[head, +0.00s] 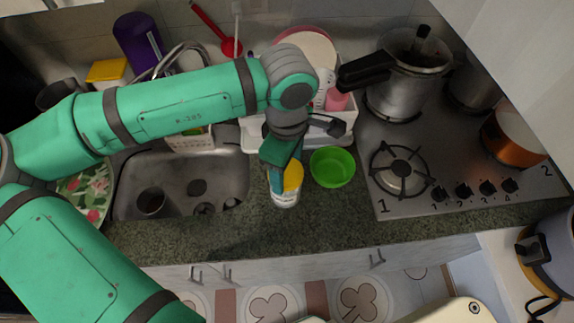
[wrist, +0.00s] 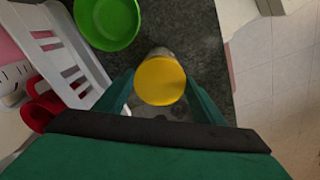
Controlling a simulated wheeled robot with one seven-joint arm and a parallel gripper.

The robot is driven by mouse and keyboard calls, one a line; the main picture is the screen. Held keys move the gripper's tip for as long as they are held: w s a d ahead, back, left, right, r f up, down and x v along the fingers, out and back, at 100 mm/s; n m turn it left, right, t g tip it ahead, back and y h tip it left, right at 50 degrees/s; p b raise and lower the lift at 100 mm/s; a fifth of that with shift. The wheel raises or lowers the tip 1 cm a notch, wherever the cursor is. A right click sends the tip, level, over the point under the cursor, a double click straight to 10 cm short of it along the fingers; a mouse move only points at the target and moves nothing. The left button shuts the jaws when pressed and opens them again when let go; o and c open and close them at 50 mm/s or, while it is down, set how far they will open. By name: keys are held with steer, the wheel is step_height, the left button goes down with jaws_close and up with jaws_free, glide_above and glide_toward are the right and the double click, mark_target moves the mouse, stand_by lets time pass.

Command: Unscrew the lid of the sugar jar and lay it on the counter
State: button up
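The sugar jar (head: 285,199) stands upright on the counter between the sink and the green bowl. Its yellow lid (head: 293,177) is on top, and the lid shows from above in the wrist view (wrist: 160,80). My gripper (head: 278,175) is over the jar, pointing down, and partly covers the lid in the head view. In the wrist view my gripper's two fingers (wrist: 160,86) are spread, one on each side of the lid. I cannot tell whether either finger touches it. Most of the jar's body is hidden under the lid in the wrist view.
A green bowl (head: 332,167) sits close to the right of the jar. A white dish rack (head: 350,118) is behind. The sink (head: 225,190) is to the left, the stove (head: 440,165) to the right. The dark counter (head: 325,220) is clear in front of the bowl.

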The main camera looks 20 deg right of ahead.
steer(key=shift+c, duration=1.4)
steer(key=n, duration=0.4)
steer(key=shift+n, duration=0.3)
steer(key=shift+w+r+n, duration=0.1)
steer(key=shift+n, duration=1.1)
steer(key=shift+n, duration=0.4)
steer(key=shift+d, duration=0.1)
steer(key=shift+n, duration=0.3)
steer(key=shift+n, duration=0.3)
